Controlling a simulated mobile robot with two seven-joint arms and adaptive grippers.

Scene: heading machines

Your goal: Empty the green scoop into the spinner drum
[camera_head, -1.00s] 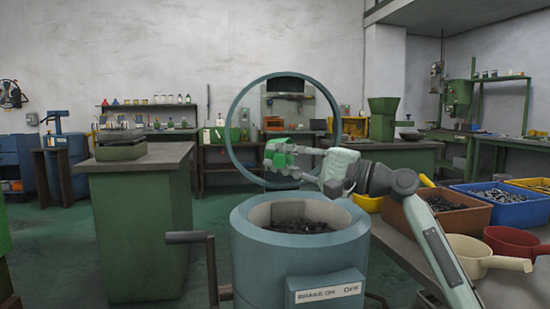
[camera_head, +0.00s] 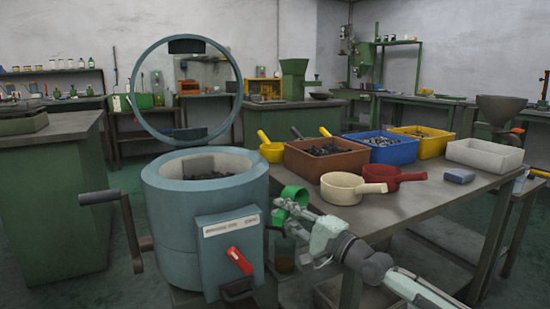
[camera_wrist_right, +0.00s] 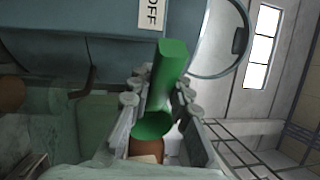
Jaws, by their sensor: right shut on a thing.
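The spinner drum (camera_head: 165,198) is a blue-grey open tub at left centre, with dark small pieces (camera_head: 208,175) inside and a ring-shaped lid (camera_head: 126,98) raised behind it. My right gripper (camera_head: 284,217) is beside the drum's right wall, outside its rim, and is shut on the green scoop (camera_head: 291,194). In the right wrist view the scoop (camera_wrist_right: 170,68) sits between the two fingers, with the drum's wall (camera_wrist_right: 60,45) beyond. My left gripper is not in view.
The table on the right holds a brown bin (camera_head: 305,165), a blue bin (camera_head: 395,153), a yellow bin (camera_head: 432,146), a cream scoop (camera_head: 342,190) and a red scoop (camera_head: 385,177). A red-handled lever (camera_head: 239,261) is on the drum's front. A crank (camera_head: 130,232) juts out left.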

